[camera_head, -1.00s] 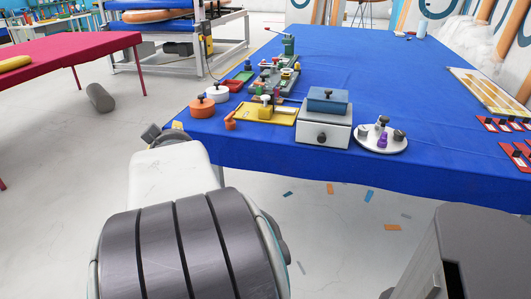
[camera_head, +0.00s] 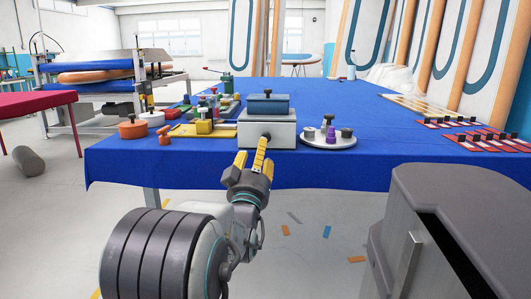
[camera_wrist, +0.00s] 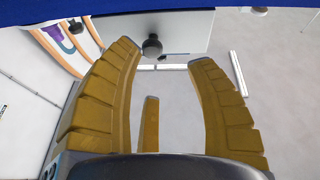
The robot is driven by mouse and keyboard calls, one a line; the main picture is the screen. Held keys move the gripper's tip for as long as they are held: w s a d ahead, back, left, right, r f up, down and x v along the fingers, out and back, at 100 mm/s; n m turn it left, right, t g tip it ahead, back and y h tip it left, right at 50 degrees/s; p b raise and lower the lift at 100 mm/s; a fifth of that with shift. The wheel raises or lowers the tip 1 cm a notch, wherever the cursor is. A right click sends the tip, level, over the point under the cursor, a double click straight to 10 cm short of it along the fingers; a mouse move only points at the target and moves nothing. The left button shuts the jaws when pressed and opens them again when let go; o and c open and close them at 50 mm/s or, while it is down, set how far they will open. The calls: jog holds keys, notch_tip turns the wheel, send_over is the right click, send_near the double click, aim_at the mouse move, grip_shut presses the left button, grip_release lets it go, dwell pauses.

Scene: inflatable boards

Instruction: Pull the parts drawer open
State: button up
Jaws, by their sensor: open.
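The parts drawer (camera_head: 251,134) is a light grey box at the blue table's front edge, with its front flush and shut. Its dark round knob (camera_head: 266,137) shows just above my gripper's fingertips. My gripper (camera_head: 261,152) is open and empty in front of the drawer, its yellow fingers pointing at the knob. In the wrist view the knob (camera_wrist: 152,47) lies between and slightly beyond the spread fingers of my gripper (camera_wrist: 164,56), nearer the left finger. The fingers do not appear to touch it. The drawer front (camera_wrist: 185,30) shows behind the knob.
A blue lidded box (camera_head: 268,105) sits on top of the drawer. A round white tray (camera_head: 328,141) with knobbed pieces stands right of it. A yellow tray (camera_head: 185,131) and orange pot (camera_head: 132,130) lie left. The floor before the blue table (camera_head: 400,172) is mostly clear.

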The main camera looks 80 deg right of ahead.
aim_at(266, 137)
jog(key=shift+s+b+x, duration=0.2)
jog(key=shift+b+x, duration=0.65)
jog(key=shift+x, duration=0.35)
jog(key=shift+s+b+x, duration=0.15)
jog(key=shift+b+x, duration=0.75)
jog(key=shift+x, duration=0.3)
jog(key=shift+s+b+x, duration=0.2)
jog(key=shift+b+x, duration=0.65)
jog(key=shift+x, duration=0.35)
jog(key=shift+o, duration=0.3)
jog(key=shift+d, duration=0.1)
grip_shut()
